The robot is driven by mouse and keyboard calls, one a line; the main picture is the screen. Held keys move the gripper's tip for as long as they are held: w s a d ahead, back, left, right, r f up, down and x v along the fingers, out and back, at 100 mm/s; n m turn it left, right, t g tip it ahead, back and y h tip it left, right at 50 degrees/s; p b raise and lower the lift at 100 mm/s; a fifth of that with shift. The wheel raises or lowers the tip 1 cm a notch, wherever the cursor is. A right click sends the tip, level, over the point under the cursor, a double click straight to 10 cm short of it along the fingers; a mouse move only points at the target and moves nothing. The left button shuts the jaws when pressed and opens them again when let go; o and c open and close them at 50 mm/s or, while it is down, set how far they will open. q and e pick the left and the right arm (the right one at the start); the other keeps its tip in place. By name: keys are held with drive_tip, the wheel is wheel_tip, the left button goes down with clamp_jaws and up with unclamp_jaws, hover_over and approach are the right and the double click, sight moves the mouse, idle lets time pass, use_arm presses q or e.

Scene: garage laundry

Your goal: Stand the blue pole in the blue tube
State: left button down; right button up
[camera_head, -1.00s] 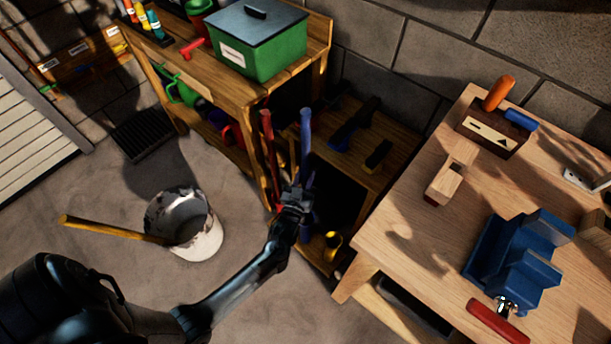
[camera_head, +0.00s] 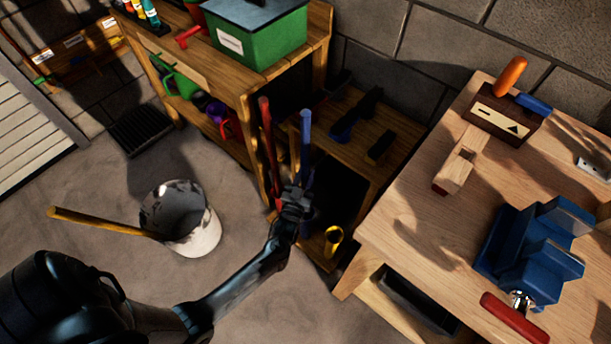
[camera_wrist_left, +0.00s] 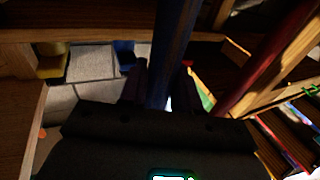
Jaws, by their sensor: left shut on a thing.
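The blue pole (camera_head: 305,145) stands nearly upright beside the wooden shelf unit. My left gripper (camera_head: 298,203) is shut on it, low on the part that shows. In the left wrist view the blue pole (camera_wrist_left: 172,45) runs down between my fingers (camera_wrist_left: 163,85). A little blue shows just below the gripper in the head view. I cannot tell whether it is the blue tube or the pole's lower end, as my gripper hides most of that spot. My right gripper is in neither view.
A red pole (camera_head: 267,140) stands just left of the blue one. A yellow tube (camera_head: 333,240) is at lower right of the gripper. The workbench (camera_head: 410,215) with a blue vise (camera_head: 530,250) is at right. A bucket (camera_head: 195,225) stands on open floor at left.

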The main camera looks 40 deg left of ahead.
use_arm(q)
drive_tip(key=shift+f+b, duration=1.5)
drive_tip(key=shift+f, duration=0.45)
drive_tip(key=c, duration=0.7)
unclamp_jaws()
drive_tip(key=shift+s, duration=0.1)
drive_tip(key=p, duration=0.4)
approach(304, 186)
drive_tip(key=shift+w+r, duration=0.15)
drive_tip(key=shift+w, duration=0.1)
